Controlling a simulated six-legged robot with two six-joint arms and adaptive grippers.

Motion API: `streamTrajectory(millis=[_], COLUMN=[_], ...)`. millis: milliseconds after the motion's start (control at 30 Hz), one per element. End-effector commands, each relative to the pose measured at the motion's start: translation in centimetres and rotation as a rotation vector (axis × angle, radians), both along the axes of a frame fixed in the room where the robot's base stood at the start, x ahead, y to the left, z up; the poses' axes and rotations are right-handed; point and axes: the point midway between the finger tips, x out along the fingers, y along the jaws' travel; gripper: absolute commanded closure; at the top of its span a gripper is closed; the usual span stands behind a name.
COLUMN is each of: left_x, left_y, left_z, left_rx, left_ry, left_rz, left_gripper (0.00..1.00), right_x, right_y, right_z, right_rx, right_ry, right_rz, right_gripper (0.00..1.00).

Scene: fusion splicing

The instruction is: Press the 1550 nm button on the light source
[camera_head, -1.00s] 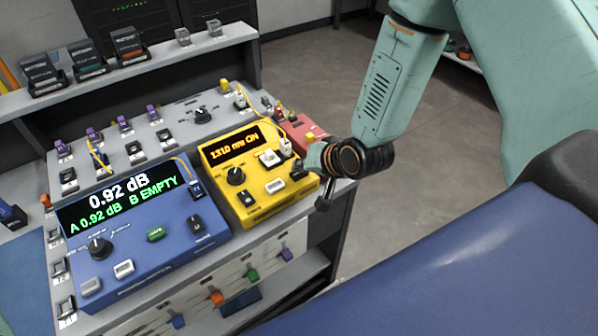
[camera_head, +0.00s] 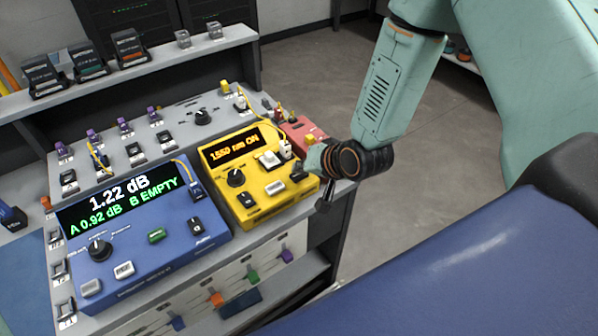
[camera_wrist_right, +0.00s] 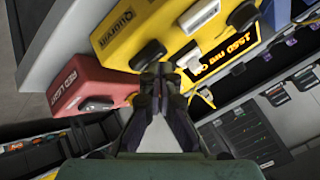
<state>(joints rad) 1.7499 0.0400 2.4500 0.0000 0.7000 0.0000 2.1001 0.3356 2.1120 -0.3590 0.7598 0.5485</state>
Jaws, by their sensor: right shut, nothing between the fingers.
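The yellow light source (camera_head: 268,207) sits on the bench and its orange display (camera_head: 234,149) reads "1550 nm ON". A dark knob, pale buttons (camera_head: 275,187) and a dark button are on its face. My right gripper (camera_head: 303,170) is at its right side; the fingers are small and partly hidden there. In the right wrist view the gripper (camera_wrist_right: 161,73) is shut and empty, with its tips close to the yellow housing (camera_wrist_right: 140,35). I cannot tell which button is the 1550 nm one, or whether the tips touch it. My left gripper is not in view.
A blue meter (camera_head: 145,262) left of the light source reads 1.22 dB, with "A 0.92 dB B EMPTY" below. A red unit (camera_head: 297,130) stands close behind my right gripper. A yellow fibre runs to a white connector (camera_head: 285,149). Floor is open at the right.

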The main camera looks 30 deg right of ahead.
Motion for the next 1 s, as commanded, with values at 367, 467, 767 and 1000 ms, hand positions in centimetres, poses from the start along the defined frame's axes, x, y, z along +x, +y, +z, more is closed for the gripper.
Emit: streamTrajectory(millis=[367, 467, 767, 1000], left_x=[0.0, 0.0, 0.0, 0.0], left_y=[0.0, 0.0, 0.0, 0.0], left_z=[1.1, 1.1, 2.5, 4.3], left_rx=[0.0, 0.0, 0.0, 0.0], left_ry=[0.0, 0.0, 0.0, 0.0], left_rz=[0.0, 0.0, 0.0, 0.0], left_gripper=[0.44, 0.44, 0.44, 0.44], right_x=[0.0, 0.0, 0.1, 0.0], right_y=[0.0, 0.0, 0.0, 0.0], right_z=[1.2, 1.2, 2.8, 4.9], right_rx=[0.0, 0.0, 0.0, 0.001], right_ry=[0.0, -0.001, -0.001, 0.0], right_rz=[0.0, -0.001, -0.001, -0.001], right_gripper=[1.0, 1.0, 1.0, 1.0])
